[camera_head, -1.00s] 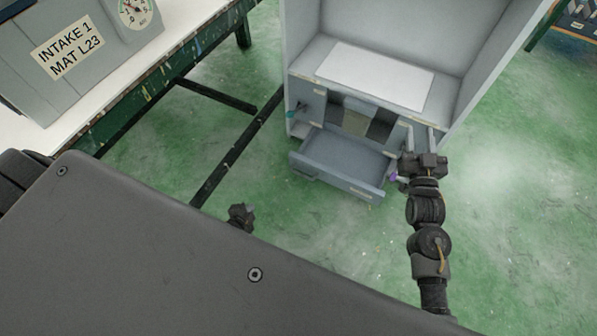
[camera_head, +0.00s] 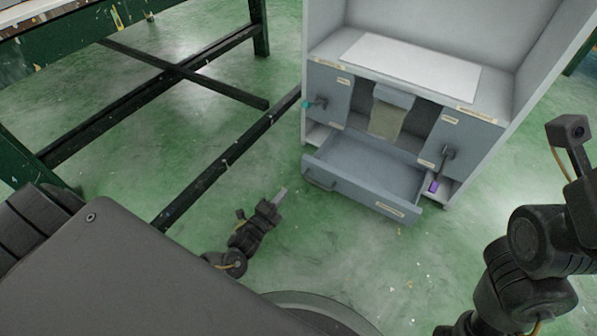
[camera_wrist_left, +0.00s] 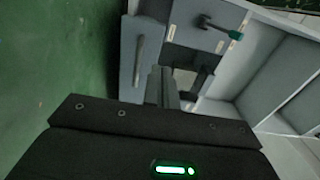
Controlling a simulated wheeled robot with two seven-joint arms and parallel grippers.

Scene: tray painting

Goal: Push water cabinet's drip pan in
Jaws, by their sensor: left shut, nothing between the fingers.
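The water cabinet (camera_head: 325,87) stands at the upper middle right of the head view. Its grey drip pan (camera_head: 350,190) is pulled out at the bottom like an open drawer, with a handle at the left of its front. My left gripper (camera_head: 281,194) is shut and empty, in front and to the left of the pan, apart from it. In the left wrist view its shut fingers (camera_wrist_left: 164,88) point toward the cabinet, and the pan's front with its handle (camera_wrist_left: 138,62) shows beside them. My right arm is at the right edge; its fingers are out of sight.
A teal-tipped lever (camera_head: 314,103) is on the cabinet's left panel and a dark lever (camera_head: 447,154) with a purple part below is on the right. A green bench frame (camera_head: 185,72) stands at left. Green floor lies clear before the pan.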

